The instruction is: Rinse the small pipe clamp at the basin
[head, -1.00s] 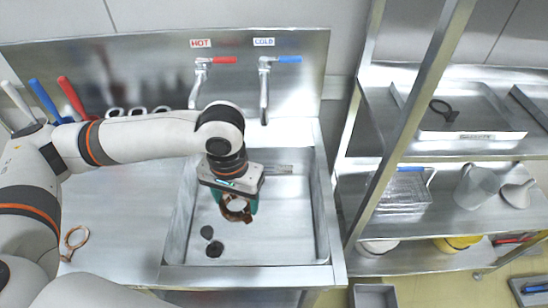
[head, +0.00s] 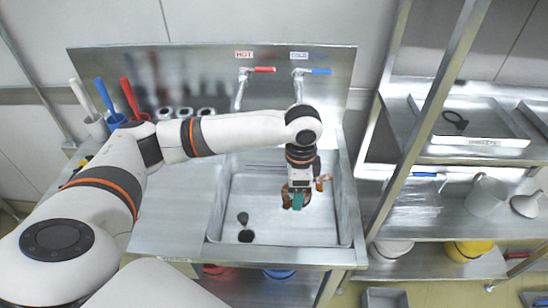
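My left gripper (head: 298,204) hangs low inside the steel basin (head: 225,195), below the cold tap's side. Copper-brown parts of what looks like the small pipe clamp (head: 285,196) show around its green fingertips, and the gripper appears shut on it. The gripper and wrist hide much of the clamp. The cold tap (head: 298,85), with a blue lever, and the hot tap (head: 240,90), with a red lever, stand on the backsplash. I cannot make out any running water. My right gripper is not in view.
Two dark round pieces (head: 245,236) lie on the basin floor, left of the gripper. Tools with coloured handles (head: 130,98) stand at the back left. A rack on the right holds a tray (head: 480,142) with a black ring-like item (head: 455,119), and pale vessels (head: 488,196).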

